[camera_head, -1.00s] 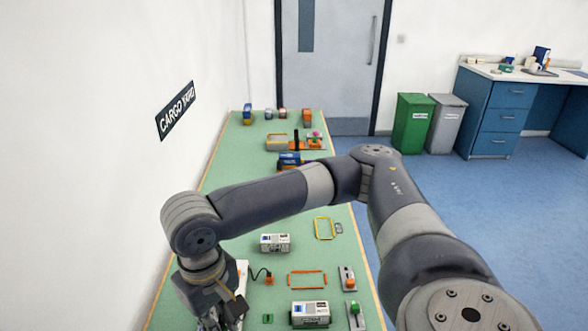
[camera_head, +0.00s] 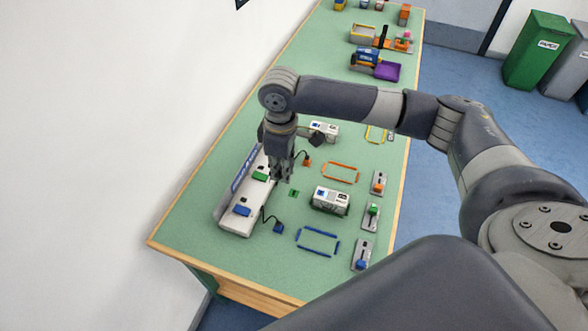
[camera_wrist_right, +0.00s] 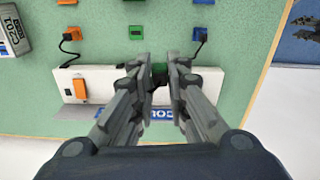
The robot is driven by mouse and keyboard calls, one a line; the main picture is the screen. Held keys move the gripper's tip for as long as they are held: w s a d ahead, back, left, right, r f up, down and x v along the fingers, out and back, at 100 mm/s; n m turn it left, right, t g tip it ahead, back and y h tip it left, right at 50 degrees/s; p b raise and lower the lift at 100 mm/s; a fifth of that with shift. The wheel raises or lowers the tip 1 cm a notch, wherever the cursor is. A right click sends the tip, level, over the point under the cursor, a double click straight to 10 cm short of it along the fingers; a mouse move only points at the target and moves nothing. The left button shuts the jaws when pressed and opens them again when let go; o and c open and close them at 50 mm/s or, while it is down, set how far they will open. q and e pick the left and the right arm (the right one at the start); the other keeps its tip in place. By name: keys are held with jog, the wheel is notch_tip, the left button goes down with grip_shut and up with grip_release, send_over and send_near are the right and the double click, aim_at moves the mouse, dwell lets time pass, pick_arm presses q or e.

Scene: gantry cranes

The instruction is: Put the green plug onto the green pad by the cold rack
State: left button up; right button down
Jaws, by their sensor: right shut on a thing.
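The green plug (camera_wrist_right: 158,70) is between the fingertips of my right gripper (camera_wrist_right: 159,67) in the right wrist view, partly hidden by them. My right gripper (camera_head: 281,176) is shut on it, at the table side of the white cold rack (camera_head: 235,213). The rack (camera_wrist_right: 214,82) lies under the gripper in the right wrist view. A small green pad (camera_head: 293,193) lies bare on the table; in the right wrist view the pad (camera_wrist_right: 137,32) is a little up and left of the plug. Whether the plug touches the rack cannot be told. My left gripper is out of view.
An orange plug (camera_wrist_right: 74,33) and a blue plug (camera_wrist_right: 201,33) on black cables stand either side of the pad. A white box (camera_head: 330,199), an orange frame (camera_head: 341,172), a blue frame (camera_head: 318,241) and slider levers (camera_head: 371,212) stand to the right.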

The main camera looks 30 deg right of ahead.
aim_at(294, 193)
jog(key=d+f+n, duration=0.1)
jog(key=f, duration=0.1)
jog(key=w+d+f+n, duration=0.1)
jog(key=d+f+n, duration=0.1)
jog(key=w+d+f+n+p, duration=0.1)
jog(key=f, duration=0.1)
jog(key=shift+d+f+n, duration=0.2)
jog(key=shift+f+n, duration=0.2)
notch_tip(294, 193, down, 4)
jog(key=b, duration=0.4)
jog(key=shift+r+b, duration=0.1)
jog(key=shift+b, duration=0.3)
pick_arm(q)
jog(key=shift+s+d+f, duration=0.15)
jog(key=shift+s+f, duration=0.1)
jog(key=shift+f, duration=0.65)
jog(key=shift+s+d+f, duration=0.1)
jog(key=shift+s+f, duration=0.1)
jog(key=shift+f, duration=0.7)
pick_arm(e)
jog(key=shift+f, duration=0.7)
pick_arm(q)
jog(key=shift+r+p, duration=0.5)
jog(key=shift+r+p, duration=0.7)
pick_arm(e)
jog(key=shift+f, duration=0.3)
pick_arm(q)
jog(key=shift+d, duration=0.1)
